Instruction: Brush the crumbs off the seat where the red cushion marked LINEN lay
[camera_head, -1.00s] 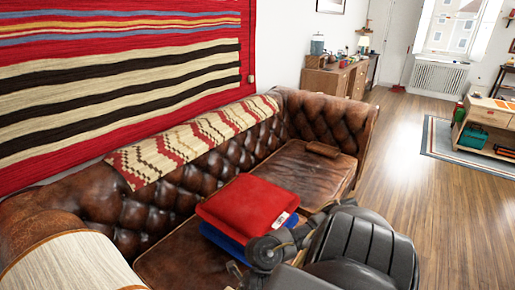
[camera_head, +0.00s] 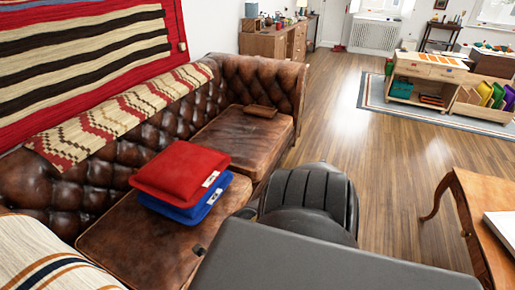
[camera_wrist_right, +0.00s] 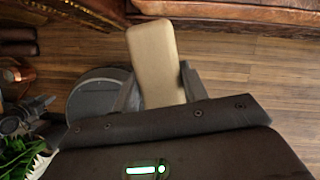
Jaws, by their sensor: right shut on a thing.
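A red cushion (camera_head: 181,170) with a white tag lies on top of a blue cushion (camera_head: 190,213) on the brown leather sofa. The tag's lettering is too small to read. The near seat (camera_head: 138,238) is bare in front of and beside the stack; the far seat (camera_head: 237,138) is mostly bare. I cannot make out crumbs on either. In the right wrist view my right gripper (camera_wrist_right: 160,85) is shut on a tan, rounded block (camera_wrist_right: 152,45), perhaps a brush handle, held above the wooden floor. My left gripper is not in view.
A small brown object (camera_head: 260,111) lies on the far seat. A patterned throw (camera_head: 120,115) covers the sofa back. A wooden table (camera_head: 478,215) stands at the right. Open floor (camera_head: 400,160) lies between. Green leaves (camera_wrist_right: 18,155) show in the wrist view.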

